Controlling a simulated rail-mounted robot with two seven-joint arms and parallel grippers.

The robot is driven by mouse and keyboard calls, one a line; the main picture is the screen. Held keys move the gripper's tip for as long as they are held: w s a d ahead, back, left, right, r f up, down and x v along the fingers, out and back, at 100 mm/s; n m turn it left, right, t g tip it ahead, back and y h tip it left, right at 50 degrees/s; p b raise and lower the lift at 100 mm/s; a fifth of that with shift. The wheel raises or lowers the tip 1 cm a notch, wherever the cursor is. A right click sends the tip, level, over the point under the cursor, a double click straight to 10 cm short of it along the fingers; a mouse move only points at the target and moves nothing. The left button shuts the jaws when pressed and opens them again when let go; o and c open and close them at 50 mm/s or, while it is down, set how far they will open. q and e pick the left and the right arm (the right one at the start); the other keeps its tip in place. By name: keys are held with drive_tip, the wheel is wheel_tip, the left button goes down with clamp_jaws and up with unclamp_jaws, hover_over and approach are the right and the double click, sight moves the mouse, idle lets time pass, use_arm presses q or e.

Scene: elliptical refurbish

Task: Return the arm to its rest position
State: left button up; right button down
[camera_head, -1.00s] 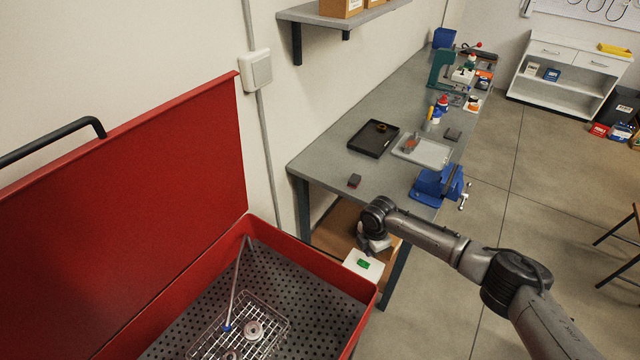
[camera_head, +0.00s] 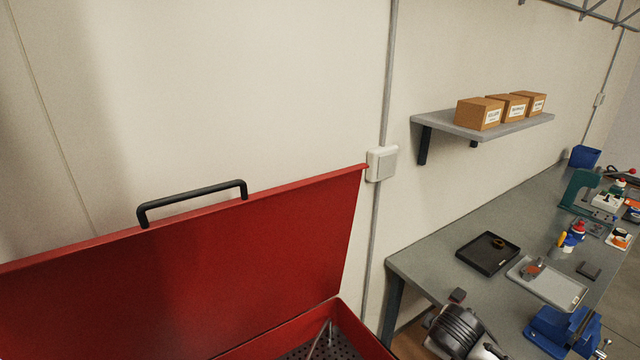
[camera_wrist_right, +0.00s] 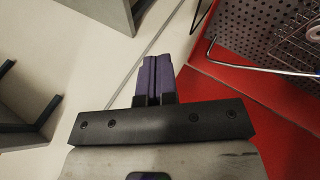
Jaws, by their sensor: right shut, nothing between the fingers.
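My right gripper (camera_wrist_right: 153,80) is seen in the right wrist view, its two purple fingers pressed together with nothing between them. My left arm and gripper are not in view.
The red washer (camera_head: 345,325) stands with its lid (camera_head: 200,275) raised. Its basket (camera_wrist_right: 285,30) shows in the wrist view. The workbench (camera_head: 440,255) holds a black tray (camera_head: 480,262), a light tray (camera_head: 560,292) and a blue vise (camera_head: 555,330). A wall shelf (camera_head: 465,128) carries boxes.

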drive_tip(key=s+a+r+m+t+y, duration=0.1)
drive_tip(key=s+a+r+t, duration=0.15)
drive_tip(key=s+a, duration=0.2)
drive_tip(key=s+a+r+m+t+y, duration=0.1)
drive_tip(key=s+a+r+m+t, duration=0.1)
drive_tip(key=s+a+r, duration=0.3)
drive_tip(key=s+d+f+m+g, duration=0.1)
drive_tip(key=s+f+m+g, duration=0.15)
drive_tip(key=s+f, duration=0.7)
drive_tip(key=s+d+f+m+g, duration=0.1)
drive_tip(key=s+f+g, duration=0.35)
drive_tip(key=s, duration=0.75)
drive_tip(key=s+d+f+m+g, duration=0.1)
drive_tip(key=s+d+f, duration=0.1)
drive_tip(key=s+f, duration=0.75)
wheel_tip(320, 180, up, 19)
drive_tip(key=p, duration=1.8)
drive_tip(key=shift+a+y+p, duration=0.15)
drive_tip(key=shift+y+p, duration=0.15)
drive_tip(key=shift+y, duration=0.1)
drive_tip(key=shift+s+r+t, duration=0.1)
drive_tip(key=shift+t, duration=0.15)
